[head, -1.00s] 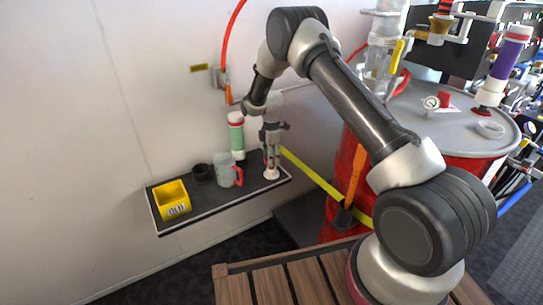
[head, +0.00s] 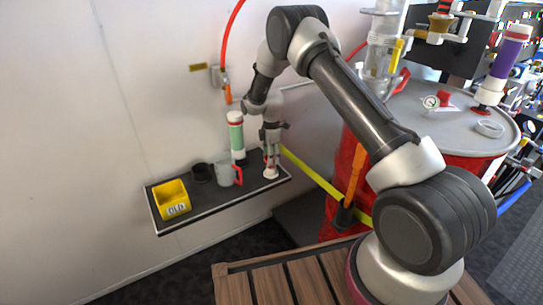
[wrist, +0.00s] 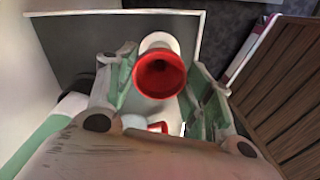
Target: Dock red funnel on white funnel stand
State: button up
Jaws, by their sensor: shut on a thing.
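The red funnel (wrist: 160,74) is between my gripper's fingers in the wrist view, with its wide, dark-centred mouth towards the camera. My gripper (head: 271,163) is shut on it, one finger on each side. The white funnel stand (head: 270,174) is at the right end of the dark wall shelf, directly below my gripper. In the wrist view the white stand (wrist: 160,41) shows partly behind the funnel's rim. The funnel covers the joint, so I cannot tell whether funnel and stand touch.
On the shelf (head: 225,202), a clear mug (head: 223,174) with a red handle, a dark cup (head: 202,173) and a yellow bin (head: 172,199) stand left of my gripper. A green-and-white tube (head: 236,135) stands close beside it. A red drum (head: 478,170) is at the right.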

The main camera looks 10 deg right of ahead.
jog(key=shift+f, duration=0.75)
jog(key=o, duration=0.6)
jog(key=shift+r, duration=5.5)
